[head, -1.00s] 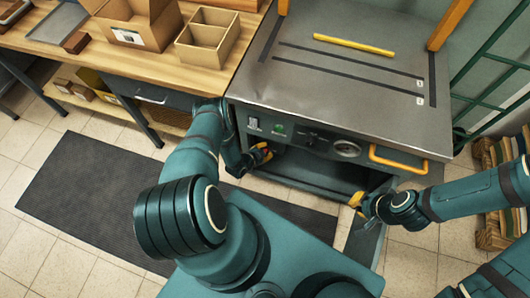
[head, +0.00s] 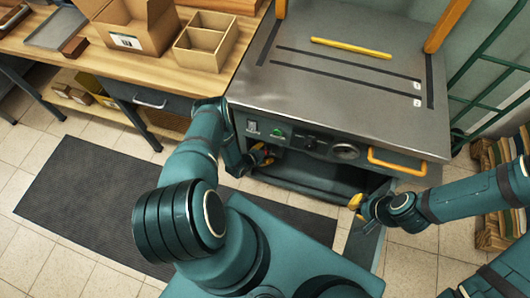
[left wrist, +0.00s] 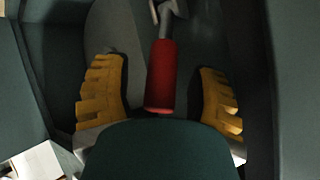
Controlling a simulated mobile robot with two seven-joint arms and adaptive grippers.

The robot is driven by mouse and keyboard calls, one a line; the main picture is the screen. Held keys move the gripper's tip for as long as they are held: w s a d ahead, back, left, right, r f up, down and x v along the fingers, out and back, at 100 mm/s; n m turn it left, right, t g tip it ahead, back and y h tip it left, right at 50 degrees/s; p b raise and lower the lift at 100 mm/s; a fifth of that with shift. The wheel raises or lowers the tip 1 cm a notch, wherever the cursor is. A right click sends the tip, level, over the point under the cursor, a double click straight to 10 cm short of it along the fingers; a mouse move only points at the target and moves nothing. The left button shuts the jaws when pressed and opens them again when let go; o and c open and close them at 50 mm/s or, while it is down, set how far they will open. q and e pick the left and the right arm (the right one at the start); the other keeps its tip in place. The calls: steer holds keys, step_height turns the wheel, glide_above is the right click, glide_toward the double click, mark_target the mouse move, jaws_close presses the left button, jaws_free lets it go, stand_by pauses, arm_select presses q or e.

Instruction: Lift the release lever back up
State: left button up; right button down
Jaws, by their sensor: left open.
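The release lever (left wrist: 161,78) has a red grip on a grey metal shank and shows in the left wrist view, hanging down between my left fingers. My left gripper (left wrist: 161,98) is open, one yellow finger on each side of the grip, with a visible gap on both sides. In the head view my left gripper (head: 263,156) is at the machine's front, below the left of the control panel; the lever cannot be made out there. My right gripper (head: 357,203) is by the opening under the panel, at the right; its finger opening is unclear.
The strapping machine (head: 300,80) has a steel top with a yellow bar (head: 350,48) on it. An orange handle (head: 397,161) sticks out at its front right. A wooden bench (head: 75,60) with boxes stands left. A dark mat (head: 90,190) lies on the floor.

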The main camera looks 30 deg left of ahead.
arm_select(q)
steer(key=shift+s, duration=0.1)
steer(key=v, duration=1.2)
steer(key=shift+c, duration=0.4)
